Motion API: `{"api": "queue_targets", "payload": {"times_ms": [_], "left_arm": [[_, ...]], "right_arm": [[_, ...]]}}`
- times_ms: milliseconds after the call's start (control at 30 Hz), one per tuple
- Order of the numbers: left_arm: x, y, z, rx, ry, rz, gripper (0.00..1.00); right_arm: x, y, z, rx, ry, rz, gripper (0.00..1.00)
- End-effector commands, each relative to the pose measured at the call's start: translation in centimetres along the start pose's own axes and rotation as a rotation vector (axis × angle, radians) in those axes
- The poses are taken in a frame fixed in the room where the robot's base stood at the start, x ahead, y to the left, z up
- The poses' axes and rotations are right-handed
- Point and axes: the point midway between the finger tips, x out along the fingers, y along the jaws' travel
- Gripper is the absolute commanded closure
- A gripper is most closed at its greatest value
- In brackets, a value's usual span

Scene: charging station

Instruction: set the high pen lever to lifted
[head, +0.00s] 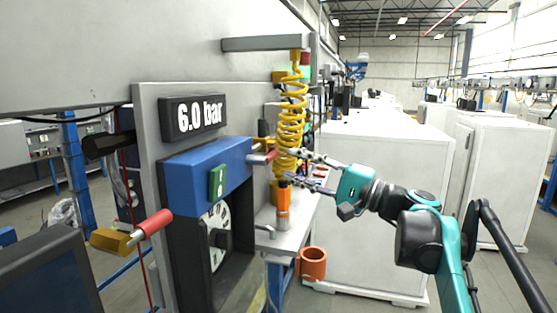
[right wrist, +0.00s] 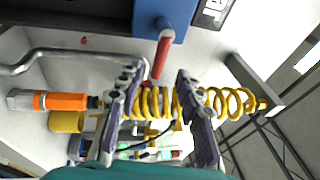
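A short lever with a red grip (head: 263,157) sticks out from the right side of the blue housing (head: 205,165); in the right wrist view the red grip (right wrist: 162,58) lies just beyond the fingertips. Another red-gripped lever (head: 153,224) on a brass block is at the left of the panel. No label shows which is the high pen lever. My right gripper (head: 293,168) is open just right of the first grip, apart from it. In the right wrist view my right gripper (right wrist: 156,88) has the yellow coiled hose (right wrist: 158,103) showing between its fingers. My left gripper is out of view.
The yellow coiled hose (head: 291,120) hangs close to my right fingers. An orange tool (head: 283,208) stands below them, above a bench (head: 285,235). A "6.0 bar" display (head: 196,117) is above the housing. White cabinets (head: 385,200) stand at the right.

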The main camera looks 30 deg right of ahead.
Motion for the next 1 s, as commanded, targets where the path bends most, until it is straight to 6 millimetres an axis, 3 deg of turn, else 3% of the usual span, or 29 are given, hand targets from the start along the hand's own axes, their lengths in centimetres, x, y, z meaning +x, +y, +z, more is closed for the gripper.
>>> {"api": "queue_targets", "payload": {"times_ms": [100,300,900,1000], "left_arm": [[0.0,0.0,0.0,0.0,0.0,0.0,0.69],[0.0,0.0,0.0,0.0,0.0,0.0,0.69],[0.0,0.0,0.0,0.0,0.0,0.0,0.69],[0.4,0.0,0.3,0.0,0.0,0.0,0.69]], "right_arm": [[-2.4,0.0,-0.1,0.0,0.004,0.0,0.64],[-4.6,0.0,0.0,0.0,0.001,0.0,0.64],[-4.9,0.0,0.0,0.0,-0.001,0.0,0.64],[-4.6,1.1,0.4,0.001,-0.006,0.016,0.64]]}}
